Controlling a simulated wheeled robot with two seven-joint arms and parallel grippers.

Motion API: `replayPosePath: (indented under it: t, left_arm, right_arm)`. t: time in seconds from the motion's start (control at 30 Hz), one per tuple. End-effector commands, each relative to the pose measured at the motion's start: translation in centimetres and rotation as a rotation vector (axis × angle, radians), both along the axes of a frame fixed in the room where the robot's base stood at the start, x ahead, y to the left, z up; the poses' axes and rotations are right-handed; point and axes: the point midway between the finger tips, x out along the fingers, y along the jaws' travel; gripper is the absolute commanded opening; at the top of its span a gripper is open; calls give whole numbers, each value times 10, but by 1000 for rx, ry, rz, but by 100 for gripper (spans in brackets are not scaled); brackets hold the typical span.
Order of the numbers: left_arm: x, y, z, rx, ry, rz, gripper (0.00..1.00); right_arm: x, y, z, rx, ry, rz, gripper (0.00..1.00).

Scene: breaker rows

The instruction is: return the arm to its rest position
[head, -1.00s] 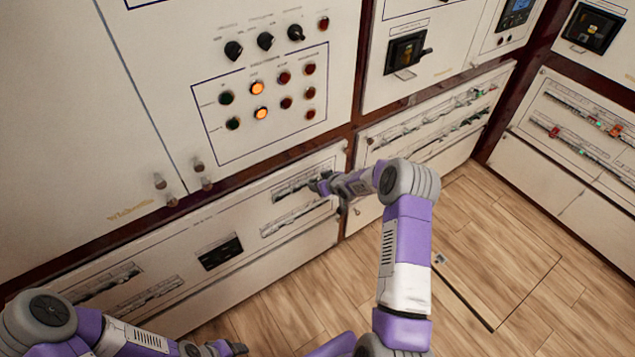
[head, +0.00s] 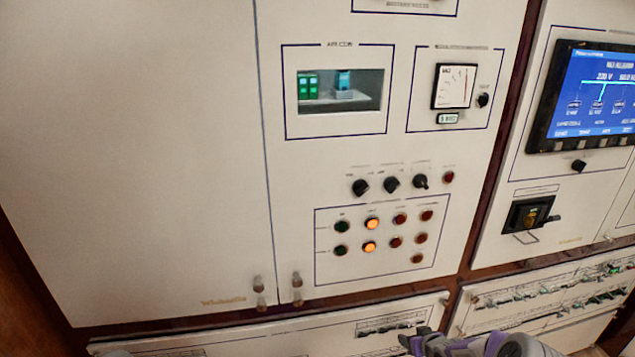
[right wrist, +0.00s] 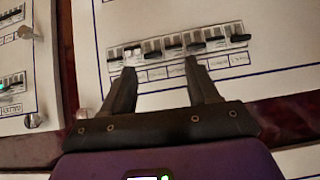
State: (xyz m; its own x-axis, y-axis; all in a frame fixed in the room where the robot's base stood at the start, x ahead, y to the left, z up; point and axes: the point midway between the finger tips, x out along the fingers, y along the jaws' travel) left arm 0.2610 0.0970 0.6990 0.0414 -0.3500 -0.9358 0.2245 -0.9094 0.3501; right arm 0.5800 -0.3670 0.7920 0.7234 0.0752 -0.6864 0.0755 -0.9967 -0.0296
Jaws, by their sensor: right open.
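My right gripper (head: 418,341) is at the bottom edge of the head view, in front of a low white breaker panel (head: 290,341). In the right wrist view my right gripper (right wrist: 158,66) is open and empty, its two dark fingers apart. Their tips lie just below a row of breakers (right wrist: 180,45) with dark levers and small labels under it. I cannot tell whether the tips touch the panel. In the head view a breaker row (head: 390,324) shows just above the gripper. Most of my right arm is cut off by the frame. My left arm is out of view.
Above stands a tall white cabinet with knobs (head: 391,185), lit and unlit round buttons (head: 371,223) and a recessed window (head: 340,90). At right are a blue display (head: 595,95), a black rotary handle (head: 530,215) and another breaker panel (head: 560,290). Two small knobs (head: 297,280) stick out.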

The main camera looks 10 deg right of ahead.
Motion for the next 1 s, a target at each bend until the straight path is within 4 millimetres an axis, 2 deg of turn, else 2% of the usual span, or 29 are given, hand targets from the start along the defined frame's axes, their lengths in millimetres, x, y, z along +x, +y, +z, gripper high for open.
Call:
replayPosePath:
  t: [0.07,0.17,0.2,0.27,0.3,0.37,0.4,0.5,0.6,0.7,0.8,1.0]
  left_arm:
    - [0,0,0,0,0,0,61]
    - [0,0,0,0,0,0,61]
    - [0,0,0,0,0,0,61]
    - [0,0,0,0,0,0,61]
    - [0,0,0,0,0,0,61]
    - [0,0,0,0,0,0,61]
    - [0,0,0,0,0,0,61]
    - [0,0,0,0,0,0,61]
    - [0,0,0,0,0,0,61]
    - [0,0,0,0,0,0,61]
    - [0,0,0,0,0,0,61]
    - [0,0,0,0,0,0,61]
  right_arm:
    - [-13,31,-16,57,46,6,60]
    - [-44,85,-41,155,140,3,60]
    - [-61,108,-52,197,189,-2,60]
    - [-90,143,-66,253,268,-10,60]
    - [-112,164,-74,286,324,-19,60]
    - [-146,192,-83,326,410,-33,60]
    - [-170,209,-88,347,468,-43,60]
    - [-227,241,-94,376,604,-71,60]
    - [-274,259,-96,384,712,-98,60]
    - [-304,267,-94,380,780,-117,60]
    - [-318,270,-93,377,812,-129,60]
    - [-318,270,-93,377,814,-128,60]
